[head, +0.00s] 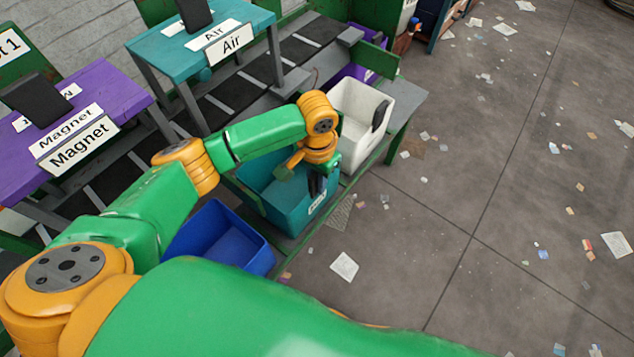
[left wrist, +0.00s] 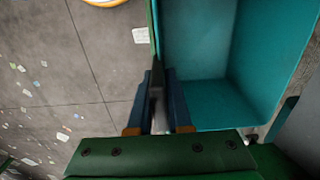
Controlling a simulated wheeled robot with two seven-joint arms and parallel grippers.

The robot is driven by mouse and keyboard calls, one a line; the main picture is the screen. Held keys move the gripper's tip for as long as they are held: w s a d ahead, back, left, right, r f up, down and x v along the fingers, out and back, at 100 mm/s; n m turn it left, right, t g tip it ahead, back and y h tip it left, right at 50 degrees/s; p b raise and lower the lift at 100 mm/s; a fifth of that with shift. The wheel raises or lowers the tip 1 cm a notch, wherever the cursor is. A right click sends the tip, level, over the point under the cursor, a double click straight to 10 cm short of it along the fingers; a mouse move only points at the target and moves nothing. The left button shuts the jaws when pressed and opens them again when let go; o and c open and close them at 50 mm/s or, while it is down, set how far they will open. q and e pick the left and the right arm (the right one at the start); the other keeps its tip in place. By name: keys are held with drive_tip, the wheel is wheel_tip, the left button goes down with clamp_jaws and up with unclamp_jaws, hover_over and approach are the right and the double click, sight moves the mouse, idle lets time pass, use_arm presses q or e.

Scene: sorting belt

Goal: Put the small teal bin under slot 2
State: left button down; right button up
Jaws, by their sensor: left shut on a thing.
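The small teal bin (head: 262,187) is open-topped, with a small white label on its front wall. In the head view it is at the shelf between a blue bin and a white bin; I cannot tell if it rests on the shelf or is slightly raised. My left gripper (head: 317,186) is shut on its front wall. In the left wrist view the gripper (left wrist: 158,112) straddles the wall of the teal bin (left wrist: 205,95), and the inside looks empty. My arm hides part of the bin. No slot 2 sign is readable. My right gripper is not in view.
The blue bin (head: 213,227) and the white bin (head: 358,100) stand close on either side. Behind are a purple Magnet station (head: 115,93), a teal Air station (head: 172,55) and the dark belt (head: 238,92). The floor (head: 450,200) at right is open, with scattered litter.

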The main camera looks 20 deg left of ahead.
use_arm(q)
drive_tip(key=shift+f, duration=0.8)
drive_tip(key=c, duration=0.8)
unclamp_jaws()
drive_tip(key=shift+c, duration=0.2)
wheel_tip(320, 180, up, 12)
drive_tip(key=shift+r+p, duration=0.2)
drive_tip(key=shift+p, duration=0.9)
drive_tip(key=shift+f, duration=0.1)
